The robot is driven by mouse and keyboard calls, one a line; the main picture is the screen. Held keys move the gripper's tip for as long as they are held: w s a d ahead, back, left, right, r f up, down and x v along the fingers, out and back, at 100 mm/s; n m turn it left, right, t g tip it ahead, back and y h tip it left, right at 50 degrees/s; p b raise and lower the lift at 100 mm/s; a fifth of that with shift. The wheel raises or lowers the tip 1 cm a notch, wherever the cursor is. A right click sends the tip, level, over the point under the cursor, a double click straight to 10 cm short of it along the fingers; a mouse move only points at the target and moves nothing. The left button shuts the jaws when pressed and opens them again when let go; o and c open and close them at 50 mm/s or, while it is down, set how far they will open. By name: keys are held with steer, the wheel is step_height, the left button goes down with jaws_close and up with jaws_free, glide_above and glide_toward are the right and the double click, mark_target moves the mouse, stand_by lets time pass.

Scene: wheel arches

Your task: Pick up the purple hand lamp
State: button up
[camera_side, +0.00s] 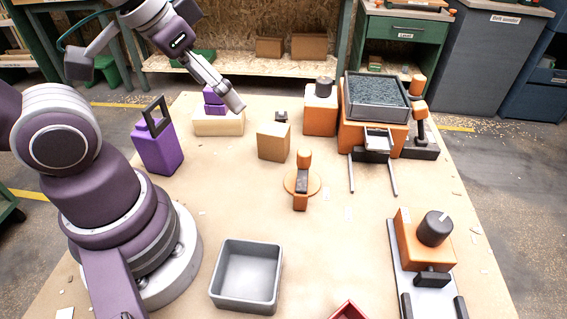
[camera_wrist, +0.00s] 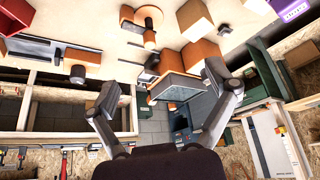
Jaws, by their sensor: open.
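The purple hand lamp (camera_side: 160,150) stands upright on the left of the table, a boxy purple body with a dark square handle on top. Another purple object (camera_side: 214,103) sits on a pale block behind it and to the right. My gripper (camera_side: 236,103) is above the table, right of the lamp and apart from it; its fingers are hard to make out in the side view. In the wrist view my gripper (camera_wrist: 160,84) has its two fingers spread wide with nothing held. A purple piece (camera_wrist: 297,10) shows at the top right corner there; I cannot tell which purple object it is.
A wooden block (camera_side: 273,141) and an orange block (camera_side: 320,112) stand right of the gripper. An orange stand with a grey tray (camera_side: 376,97) is at the back right. A grey bin (camera_side: 246,275) is at the front. The table centre-left is clear.

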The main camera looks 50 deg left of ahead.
steer(key=shift+o, duration=0.4)
steer(key=shift+o, duration=0.5)
steer(key=n+g, duration=0.5)
steer(key=n, duration=1.9)
glide_above(156, 139)
steer(key=a, duration=0.4)
steer(key=f, duration=0.4)
steer(key=w+f, duration=0.1)
steer(key=shift+d+f, duration=0.2)
steer(key=shift+f, duration=0.2)
steer(key=shift+n+g, duration=0.3)
steer(key=shift+n, duration=0.4)
steer(key=f, duration=0.9)
steer(key=shift+s+a+f, duration=0.15)
steer(key=shift+s+f, duration=0.15)
steer(key=shift+f, duration=0.5)
steer(key=shift+c, duration=0.2)
